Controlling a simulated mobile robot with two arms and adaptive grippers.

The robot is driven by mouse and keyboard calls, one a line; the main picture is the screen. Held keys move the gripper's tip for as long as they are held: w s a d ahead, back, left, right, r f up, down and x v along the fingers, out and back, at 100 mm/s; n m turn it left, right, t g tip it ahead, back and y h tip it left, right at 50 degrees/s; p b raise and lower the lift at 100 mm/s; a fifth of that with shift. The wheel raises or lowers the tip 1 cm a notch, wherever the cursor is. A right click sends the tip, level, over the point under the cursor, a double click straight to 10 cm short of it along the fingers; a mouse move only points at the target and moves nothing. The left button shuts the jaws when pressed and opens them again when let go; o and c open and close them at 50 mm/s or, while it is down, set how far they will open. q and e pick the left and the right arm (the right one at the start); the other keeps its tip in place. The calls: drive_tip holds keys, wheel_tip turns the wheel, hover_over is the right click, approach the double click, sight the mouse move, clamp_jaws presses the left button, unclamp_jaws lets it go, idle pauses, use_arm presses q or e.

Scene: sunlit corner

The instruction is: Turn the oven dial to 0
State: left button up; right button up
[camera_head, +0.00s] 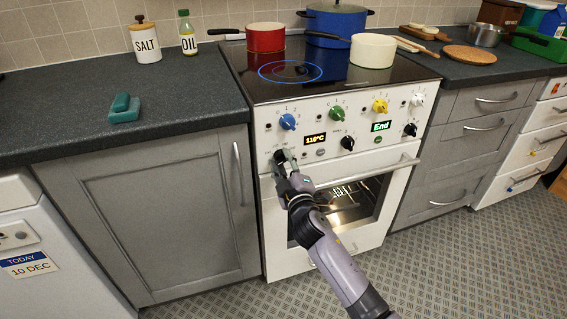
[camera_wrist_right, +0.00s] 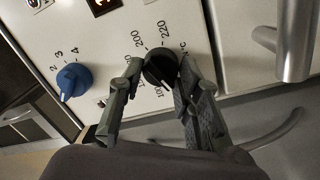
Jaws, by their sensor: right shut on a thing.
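The white oven (camera_head: 350,172) stands in the middle of the head view, with its window lit. Its black oven dial, at the left end of the lower knob row, is mostly hidden behind my right gripper (camera_head: 282,161) there. In the right wrist view the black dial (camera_wrist_right: 160,67) sits between the two fingers of my right gripper (camera_wrist_right: 153,92), which is shut on it. Printed numbers such as 200 and 220 show around the dial; its exact setting is hard to read. The display (camera_head: 315,139) appears to read 110°C. My left gripper is not in view.
A blue knob (camera_head: 287,122) sits just above the gripped dial, with green, yellow and white knobs to its right. The oven door handle (camera_head: 372,170) runs below the panel. Red, blue and cream pots stand on the hob (camera_head: 300,88), which has one ring glowing blue.

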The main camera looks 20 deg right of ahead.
drive_tip(key=o, duration=1.2)
drive_tip(key=shift+c, duration=0.2)
drive_tip(key=shift+s, duration=0.1)
drive_tip(key=shift+s+f, duration=0.15)
drive_tip(key=shift+s, duration=0.15)
drive_tip(key=s, duration=1.1)
drive_tip(key=shift+a+f, duration=0.15)
drive_tip(key=shift+f, duration=0.05)
drive_tip(key=shift+s, duration=0.1)
